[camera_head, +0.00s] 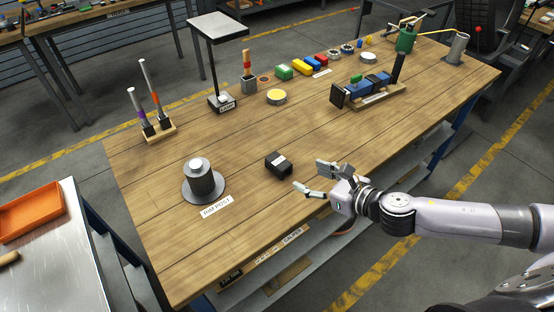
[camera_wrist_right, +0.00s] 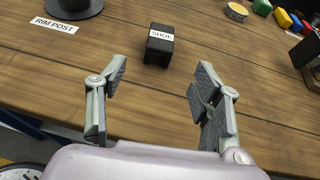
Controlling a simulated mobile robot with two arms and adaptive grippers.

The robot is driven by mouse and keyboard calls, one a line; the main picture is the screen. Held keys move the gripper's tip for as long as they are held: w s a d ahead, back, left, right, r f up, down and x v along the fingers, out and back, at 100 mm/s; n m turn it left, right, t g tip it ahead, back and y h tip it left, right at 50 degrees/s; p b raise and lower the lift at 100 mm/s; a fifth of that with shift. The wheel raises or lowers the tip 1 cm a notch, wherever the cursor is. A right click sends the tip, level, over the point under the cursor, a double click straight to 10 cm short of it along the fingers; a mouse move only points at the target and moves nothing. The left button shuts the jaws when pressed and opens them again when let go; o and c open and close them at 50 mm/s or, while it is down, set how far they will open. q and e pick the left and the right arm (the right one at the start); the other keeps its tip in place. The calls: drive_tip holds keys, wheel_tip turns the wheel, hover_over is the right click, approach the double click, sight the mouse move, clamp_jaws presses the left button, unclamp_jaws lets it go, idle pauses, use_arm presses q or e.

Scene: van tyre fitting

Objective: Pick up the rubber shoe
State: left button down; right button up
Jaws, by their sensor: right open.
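The rubber shoe is a small black block (camera_head: 278,165) with a white label on top. It sits on the wooden bench, right of the rim post. In the right wrist view the shoe (camera_wrist_right: 158,49) lies ahead of the fingers, between their lines, with its label reading "SHOE". My right gripper (camera_head: 309,180) is open and empty, close to the shoe on its near right side and apart from it. Its two spread fingers also show in the right wrist view (camera_wrist_right: 162,82). My left gripper is not in view.
The grey rim post (camera_head: 203,182) stands left of the shoe on the bench (camera_head: 330,130). A black lamp (camera_head: 217,70), coloured blocks (camera_head: 301,66) and a blue clamp device (camera_head: 361,87) stand farther back. Bare wood surrounds the shoe. A side table with an orange tray (camera_head: 30,213) is at left.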

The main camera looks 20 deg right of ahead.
drive_tip(key=p, duration=0.1)
approach(281, 163)
drive_tip(key=x, duration=0.3)
drive_tip(key=shift+w+a+f, duration=0.15)
drive_tip(key=shift+a, duration=0.05)
drive_tip(key=shift+x, duration=1.25)
drive_tip(key=shift+w+f, duration=0.15)
drive_tip(key=shift+f, duration=0.05)
drive_tip(key=p+x, duration=0.1)
drive_tip(key=x, duration=0.4)
drive_tip(key=shift+d+r, duration=0.1)
drive_tip(key=shift+r, duration=0.05)
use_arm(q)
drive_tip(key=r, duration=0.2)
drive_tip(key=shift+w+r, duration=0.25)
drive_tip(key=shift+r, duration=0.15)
use_arm(e)
drive_tip(key=shift+c, duration=0.2)
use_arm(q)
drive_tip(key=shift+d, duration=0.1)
use_arm(e)
drive_tip(key=c, duration=1.2)
